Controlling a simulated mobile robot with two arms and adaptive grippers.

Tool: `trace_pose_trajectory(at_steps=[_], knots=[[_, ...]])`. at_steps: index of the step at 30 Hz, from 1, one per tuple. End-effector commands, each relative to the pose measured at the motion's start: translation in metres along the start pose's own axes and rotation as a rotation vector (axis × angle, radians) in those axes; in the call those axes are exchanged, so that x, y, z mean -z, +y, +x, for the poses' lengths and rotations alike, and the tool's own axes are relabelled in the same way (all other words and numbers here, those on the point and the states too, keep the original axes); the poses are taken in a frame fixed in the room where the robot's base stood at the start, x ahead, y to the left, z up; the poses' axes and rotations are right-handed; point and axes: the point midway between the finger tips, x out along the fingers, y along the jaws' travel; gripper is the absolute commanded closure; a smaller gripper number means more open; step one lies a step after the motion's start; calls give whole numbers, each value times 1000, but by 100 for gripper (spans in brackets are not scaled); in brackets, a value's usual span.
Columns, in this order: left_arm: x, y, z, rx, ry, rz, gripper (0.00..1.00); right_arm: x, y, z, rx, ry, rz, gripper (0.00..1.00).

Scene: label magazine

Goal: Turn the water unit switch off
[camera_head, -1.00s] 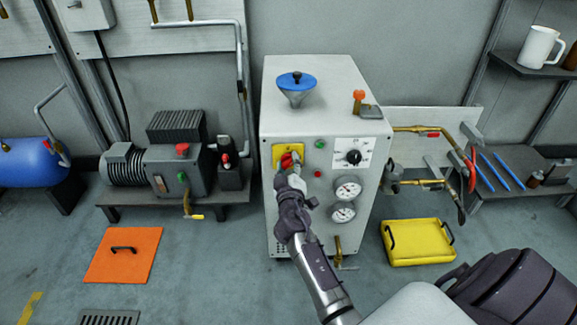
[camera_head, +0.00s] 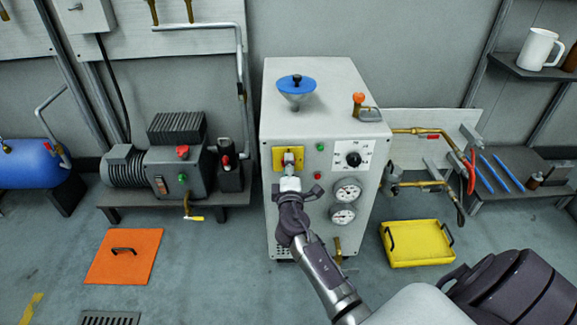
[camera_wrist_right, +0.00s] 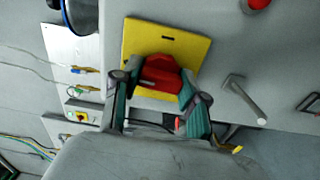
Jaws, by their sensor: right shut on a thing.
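The water unit is a light grey cabinet (camera_head: 325,85) in the middle of the head view. Its switch is a red knob (camera_wrist_right: 160,75) on a yellow plate (camera_wrist_right: 188,50), seen in the wrist view. The plate also shows in the head view (camera_head: 279,157), where my gripper hides the knob. My right gripper (camera_head: 290,160) is at the plate, its fingers on either side of the red knob in the wrist view (camera_wrist_right: 158,88), shut on it. My left gripper is not in view.
A black dial (camera_head: 354,159) and gauges (camera_head: 347,190) sit right of the switch. A blue funnel (camera_head: 297,84) and an orange-handled valve (camera_head: 358,98) are on top. A motor pump (camera_head: 175,165) stands left, a yellow tray (camera_head: 425,255) right. An orange panel (camera_head: 100,268) lies on the floor.

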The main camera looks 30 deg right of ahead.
Motion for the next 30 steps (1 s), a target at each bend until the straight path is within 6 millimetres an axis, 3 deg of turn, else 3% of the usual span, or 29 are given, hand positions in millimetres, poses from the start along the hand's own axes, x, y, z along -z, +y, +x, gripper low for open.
trace_pose_trajectory(at_steps=[21,22,26,30], knots=[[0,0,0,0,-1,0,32,1,0,0,-1,3,-76,92],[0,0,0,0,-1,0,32,1,0,0,-1,3,-76,54],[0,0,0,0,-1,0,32,1,0,0,-1,2,-75,32],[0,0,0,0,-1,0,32,1,0,0,0,1,-74,31]])
